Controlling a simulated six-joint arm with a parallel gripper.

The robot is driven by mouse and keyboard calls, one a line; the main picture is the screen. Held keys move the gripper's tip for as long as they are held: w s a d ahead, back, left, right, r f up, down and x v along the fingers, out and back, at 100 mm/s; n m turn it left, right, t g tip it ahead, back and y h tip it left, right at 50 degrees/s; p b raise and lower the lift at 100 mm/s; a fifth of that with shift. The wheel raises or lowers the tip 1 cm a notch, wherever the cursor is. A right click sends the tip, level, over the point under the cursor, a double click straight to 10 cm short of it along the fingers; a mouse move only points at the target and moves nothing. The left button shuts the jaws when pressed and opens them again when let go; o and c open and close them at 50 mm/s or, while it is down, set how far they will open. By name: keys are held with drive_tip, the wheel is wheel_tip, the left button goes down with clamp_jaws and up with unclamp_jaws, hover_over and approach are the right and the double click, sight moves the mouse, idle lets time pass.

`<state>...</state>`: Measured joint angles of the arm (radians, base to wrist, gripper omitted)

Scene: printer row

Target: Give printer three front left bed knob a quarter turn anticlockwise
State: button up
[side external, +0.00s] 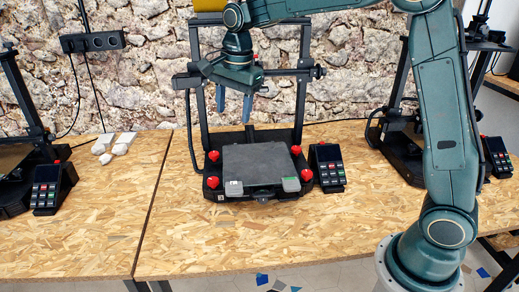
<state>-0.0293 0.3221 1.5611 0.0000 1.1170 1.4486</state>
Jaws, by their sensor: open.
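A printer (257,166) stands in the middle of the side external view, with a dark square bed. I cannot read a number on it. Red knobs sit at its bed corners: front left (212,182), back left (213,156), front right (306,175) and back right (296,150). My gripper (234,106) is open and empty, its blue fingers pointing down. It hangs in front of the printer's upright frame, well above the bed and apart from the knobs. The front left knob is in plain view.
A control box with a screen (327,167) stands right of the printer. Other printers stand at the left (22,170) and right (402,142). The table front is clear. A stone wall (150,62) stands behind.

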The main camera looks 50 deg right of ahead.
drive_tip(key=shift+s+d+r+n+t, duration=0.1)
drive_tip(key=shift+s+r+n, duration=0.35)
drive_tip(key=shift+s+n, duration=0.25)
drive_tip(key=shift+s+r+n+t, duration=0.1)
drive_tip(key=shift+s+r+n, duration=0.35)
drive_tip(key=shift+s, duration=0.3)
drive_tip(key=shift+s+d+r+n+t, duration=0.1)
drive_tip(key=shift+s+r+n, duration=0.3)
drive_tip(key=shift+s+n, duration=0.3)
drive_tip(key=m+g, duration=0.2)
drive_tip(key=m, duration=0.8)
hover_over(213, 180)
wheel_tip(213, 180, down, 14)
drive_tip(key=shift+r, duration=0.15)
drive_tip(key=shift+w, duration=0.1)
wheel_tip(213, 180, down, 14)
drive_tip(key=shift+r, duration=0.1)
